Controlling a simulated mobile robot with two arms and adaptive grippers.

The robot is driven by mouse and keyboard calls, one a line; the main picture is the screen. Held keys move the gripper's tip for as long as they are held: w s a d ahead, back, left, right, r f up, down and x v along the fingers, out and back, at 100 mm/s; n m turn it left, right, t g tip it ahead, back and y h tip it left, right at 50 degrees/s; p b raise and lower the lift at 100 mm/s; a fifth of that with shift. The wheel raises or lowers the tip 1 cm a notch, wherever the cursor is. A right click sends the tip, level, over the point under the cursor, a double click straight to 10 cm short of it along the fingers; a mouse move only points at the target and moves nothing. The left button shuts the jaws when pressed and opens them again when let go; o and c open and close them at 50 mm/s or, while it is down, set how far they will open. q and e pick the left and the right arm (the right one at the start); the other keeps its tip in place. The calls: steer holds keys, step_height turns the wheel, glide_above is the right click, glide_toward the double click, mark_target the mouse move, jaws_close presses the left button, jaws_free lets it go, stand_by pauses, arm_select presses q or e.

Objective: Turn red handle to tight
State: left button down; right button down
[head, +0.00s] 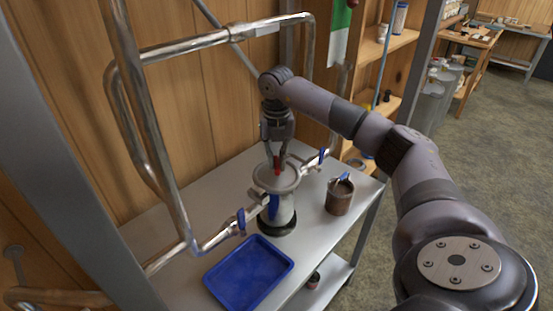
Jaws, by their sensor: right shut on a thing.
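The red handle (278,171) sits on top of a metal canister (276,190) with a round lid, standing on the metal table. My right gripper (276,160) points down from above and is shut on the red handle, with a finger at each side of it. Much of the handle is hidden between the fingers, so its exact angle cannot be told. My left gripper is not in view.
Pipes with blue valve levers (241,220) join the canister on both sides. A blue tray (249,272) lies in front, and a brown pot (340,196) stands to the right. Wooden shelves (385,47) are behind the arm. The table's back left is mostly clear.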

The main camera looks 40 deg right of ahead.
steer(key=m, duration=0.4)
steer(key=shift+r+m, duration=0.15)
steer(key=shift+m, duration=0.15)
steer(key=shift+d+m, duration=0.1)
steer(key=shift+m, duration=1.7)
steer(key=c, duration=1.6)
jaws_free()
